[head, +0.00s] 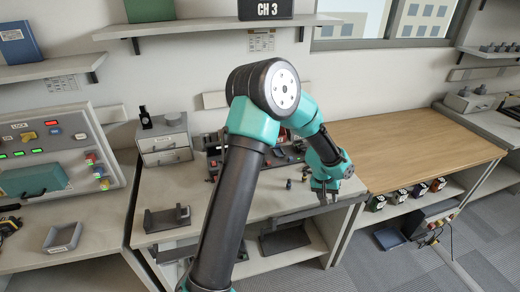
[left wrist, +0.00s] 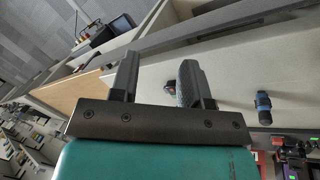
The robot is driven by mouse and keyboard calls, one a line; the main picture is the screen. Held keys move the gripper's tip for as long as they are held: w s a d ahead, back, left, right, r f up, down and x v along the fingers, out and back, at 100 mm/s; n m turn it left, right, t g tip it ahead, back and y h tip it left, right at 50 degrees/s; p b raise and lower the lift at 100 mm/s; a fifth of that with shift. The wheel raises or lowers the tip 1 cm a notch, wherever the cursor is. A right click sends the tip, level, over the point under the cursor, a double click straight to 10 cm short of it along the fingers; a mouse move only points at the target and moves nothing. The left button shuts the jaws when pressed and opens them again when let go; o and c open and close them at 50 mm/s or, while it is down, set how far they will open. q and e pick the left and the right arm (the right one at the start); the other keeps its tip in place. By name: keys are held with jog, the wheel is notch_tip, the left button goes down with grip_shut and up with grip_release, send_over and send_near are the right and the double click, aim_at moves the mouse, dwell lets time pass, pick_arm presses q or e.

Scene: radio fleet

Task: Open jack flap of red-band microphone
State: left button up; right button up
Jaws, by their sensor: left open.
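My left gripper (head: 325,194) hangs over the front right part of the grey bench. In the left wrist view the left gripper (left wrist: 158,82) is open, with its two dark fingers apart. A small dark item with a reddish tint (left wrist: 168,87) shows between the fingers, partly hidden by one finger; it may be the red-band microphone, and no contact is visible. A dark item with a blue band (left wrist: 263,106) lies on the bench to the right of the fingers. No jack flap can be made out. My right gripper is not in view.
The grey bench (head: 185,190) carries a drawer box (head: 165,147), a grey bracket (head: 167,219) and dark equipment partly behind my arm. Small dark pieces (head: 290,184) stand left of the gripper. A wooden tabletop (head: 410,145) to the right is bare.

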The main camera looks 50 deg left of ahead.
pick_arm(q)
jog(key=w+a+r+n+y, duration=0.1)
jog(key=w+a+r, duration=0.1)
jog(key=a, duration=0.4)
jog(key=w+a+r+n, duration=0.1)
jog(key=w+a+r, duration=0.15)
jog(key=a, duration=0.35)
jog(key=s+a+r+n, duration=0.1)
jog(key=a+r, duration=0.3)
jog(key=a, duration=0.4)
jog(key=s+a+r+n+g+y, duration=0.1)
jog(key=a+r+n, duration=0.2)
jog(key=a+r, duration=0.2)
jog(key=s+a+r+n+g, duration=0.1)
jog(key=a+r, duration=0.3)
jog(key=a, duration=0.8)
jog(key=shift+s+r+n, duration=0.35)
jog(key=shift+n, duration=0.15)
jog(key=shift+f, duration=0.15)
notch_tip(320, 180, down, 17)
jog(key=shift+a+f, duration=0.1)
jog(key=shift+c, duration=0.4)
